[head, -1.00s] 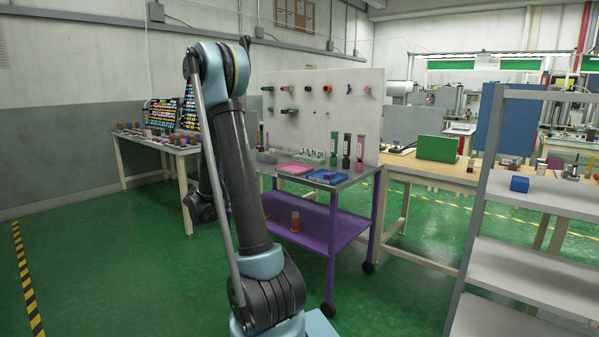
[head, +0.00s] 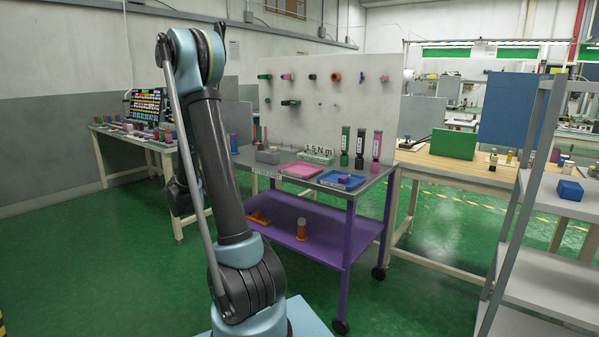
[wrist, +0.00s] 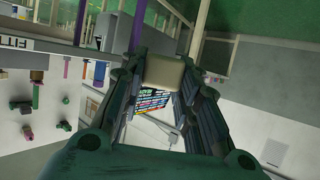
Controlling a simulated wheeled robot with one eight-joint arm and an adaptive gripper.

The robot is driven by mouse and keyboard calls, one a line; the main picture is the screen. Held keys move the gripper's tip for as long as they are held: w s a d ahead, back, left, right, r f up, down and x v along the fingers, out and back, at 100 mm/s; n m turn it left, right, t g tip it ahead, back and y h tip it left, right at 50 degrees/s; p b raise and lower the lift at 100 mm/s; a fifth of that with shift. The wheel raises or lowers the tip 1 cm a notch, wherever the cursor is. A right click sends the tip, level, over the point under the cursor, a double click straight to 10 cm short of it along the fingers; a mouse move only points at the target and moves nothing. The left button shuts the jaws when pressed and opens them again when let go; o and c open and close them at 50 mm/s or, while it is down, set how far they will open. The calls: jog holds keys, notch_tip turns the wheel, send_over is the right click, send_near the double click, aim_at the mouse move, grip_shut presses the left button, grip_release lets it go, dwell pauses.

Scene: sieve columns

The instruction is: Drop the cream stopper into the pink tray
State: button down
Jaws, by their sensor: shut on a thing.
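My gripper (wrist: 163,84) is shut on the cream stopper (wrist: 165,71), a pale block between the fingertips in the wrist view. In the head view my own arm hides the stopper and the fingers. The pink tray (head: 301,171) lies flat on the grey top of the purple trolley, right of my arm. I cannot make out the pink tray in the wrist view.
A blue tray (head: 343,180) with a small thing in it is right of the pink tray. Bottles (head: 360,148) and a white pegboard (head: 330,90) stand behind. A grey shelf (head: 560,240) is at the right. Green floor lies left of the trolley.

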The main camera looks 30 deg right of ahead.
jog(key=shift+w+d, duration=0.1)
jog(key=shift+w, duration=0.2)
jog(key=shift+d, duration=0.2)
jog(key=s+d+r+m+g+h, duration=0.15)
jog(key=d+r, duration=0.25)
jog(key=d, duration=0.8)
jog(key=d+r+m+g+h, duration=0.2)
jog(key=d+r+m+h, duration=0.1)
jog(key=d, duration=0.9)
jog(key=d+r+m+g+h, duration=0.1)
jog(key=d+r+m+h, duration=0.2)
jog(key=d, duration=1)
jog(key=s+d+r+m+g, duration=0.1)
jog(key=s+d+r+g, duration=0.2)
jog(key=d, duration=0.4)
jog(key=s+d+r+m, duration=0.2)
jog(key=s+d+r, duration=0.15)
jog(key=d, duration=0.25)
jog(key=shift+n+h, duration=0.25)
jog(key=shift+h, duration=0.3)
jog(key=shift+s+f, duration=0.2)
jog(key=shift+f, duration=1.3)
jog(key=shift+s+f, duration=0.15)
jog(key=shift+f, duration=1.35)
